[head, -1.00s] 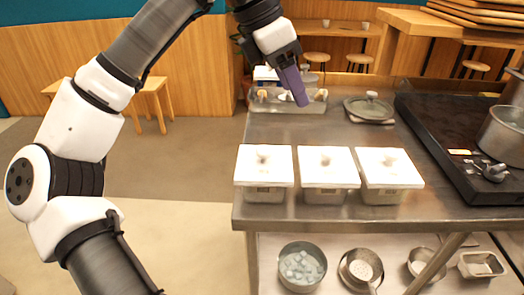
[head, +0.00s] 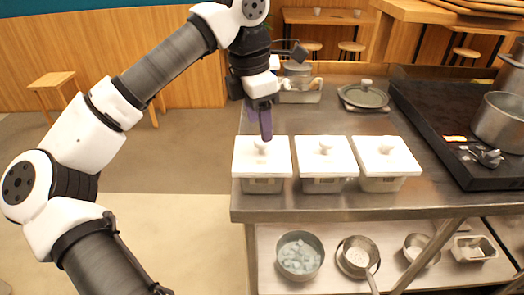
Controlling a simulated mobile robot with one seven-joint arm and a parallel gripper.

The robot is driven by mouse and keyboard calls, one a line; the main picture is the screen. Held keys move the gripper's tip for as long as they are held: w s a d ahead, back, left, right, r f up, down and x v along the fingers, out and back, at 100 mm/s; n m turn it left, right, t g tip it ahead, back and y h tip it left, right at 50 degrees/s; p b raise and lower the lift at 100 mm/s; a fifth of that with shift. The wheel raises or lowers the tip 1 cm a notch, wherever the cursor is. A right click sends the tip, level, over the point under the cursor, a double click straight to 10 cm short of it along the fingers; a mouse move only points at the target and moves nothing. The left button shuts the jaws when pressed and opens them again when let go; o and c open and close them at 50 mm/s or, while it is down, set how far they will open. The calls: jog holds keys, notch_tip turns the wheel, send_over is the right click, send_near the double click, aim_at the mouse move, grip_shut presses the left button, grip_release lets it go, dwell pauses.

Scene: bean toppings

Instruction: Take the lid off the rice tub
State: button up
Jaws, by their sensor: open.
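Three metal tubs with white knobbed lids stand in a row along the front of the steel counter: a left tub (head: 262,186), a middle tub (head: 322,186) and a right tub (head: 382,185). Their lids, the left lid (head: 250,165), the middle lid (head: 326,165) and the right lid (head: 387,165), are all on. The contents are hidden, so I cannot tell which tub holds rice. My gripper (head: 266,136) points down over the left lid, with its purple fingers just above or behind the knob (head: 262,148). It is open and holds nothing; contact with the knob cannot be told.
A metal tray (head: 300,97) and a dark round lidded dish (head: 364,95) stand behind the tubs. A black stove (head: 435,120) with a pot (head: 503,122) is at the right. The counter between tubs and dish is clear. Pans rest on the lower shelf (head: 330,278).

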aim_at(262, 149)
jog(key=f, duration=0.4)
jog(key=shift+w+d, duration=0.1)
jog(key=shift+d, duration=0.15)
jog(key=c, duration=1.1)
